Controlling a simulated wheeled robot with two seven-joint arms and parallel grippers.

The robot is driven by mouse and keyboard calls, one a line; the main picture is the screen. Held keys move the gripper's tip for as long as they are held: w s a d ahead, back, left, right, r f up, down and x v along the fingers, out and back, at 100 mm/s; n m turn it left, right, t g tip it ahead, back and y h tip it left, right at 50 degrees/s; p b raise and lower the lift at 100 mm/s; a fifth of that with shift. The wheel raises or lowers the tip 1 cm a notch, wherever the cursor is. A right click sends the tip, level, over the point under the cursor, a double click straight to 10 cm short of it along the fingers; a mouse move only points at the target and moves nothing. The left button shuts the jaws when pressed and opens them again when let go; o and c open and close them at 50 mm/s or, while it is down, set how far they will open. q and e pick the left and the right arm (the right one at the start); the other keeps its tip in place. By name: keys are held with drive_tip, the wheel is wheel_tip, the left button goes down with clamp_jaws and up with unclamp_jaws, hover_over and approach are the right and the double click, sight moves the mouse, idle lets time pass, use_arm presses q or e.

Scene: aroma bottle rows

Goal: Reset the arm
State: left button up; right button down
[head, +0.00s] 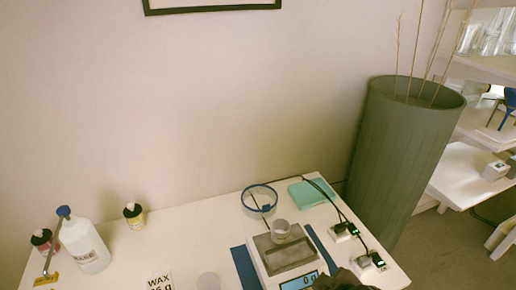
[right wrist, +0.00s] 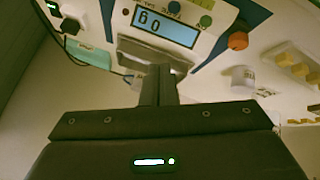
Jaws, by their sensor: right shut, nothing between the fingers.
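My right gripper (right wrist: 160,72) is shut and empty in the right wrist view, its fingers together in front of the scale. In the head view only a dark part of my right arm or gripper shows at the bottom edge, covering the scale's front right corner. The scale (head: 262,262) has a grey plate and a blue display, which also shows upside down in the right wrist view (right wrist: 165,25) and reads 0 g. A small clear cup (head: 281,230) stands at the back of the plate. My left gripper is not in view.
On the table's left are a white BASE bottle (head: 88,248) with a blue cap and small dark-capped bottles (head: 134,216). Plugs (head: 345,231) and cables lie right of the scale; a tall green planter (head: 405,145) stands behind.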

drive_tip(key=s+d+m+g+h, duration=0.2)
drive_tip(key=s+d+m+g, duration=0.3)
drive_tip(key=s, duration=0.4)
wheel_tip(320, 180, down, 28)
drive_tip(key=s+f+m, duration=0.1)
drive_tip(key=s+m, duration=0.1)
drive_tip(key=s+d+f, duration=0.1)
drive_tip(key=s+f, duration=0.8)
drive_tip(key=s, duration=0.1)
drive_tip(key=s+d+f+g, duration=0.1)
drive_tip(key=s+d+f, duration=0.1)
drive_tip(key=s+f, duration=0.7)
drive_tip(key=shift+s+d+f+n, duration=0.15)
drive_tip(key=shift+s+d+n, duration=0.15)
drive_tip(key=shift+s, duration=0.35)
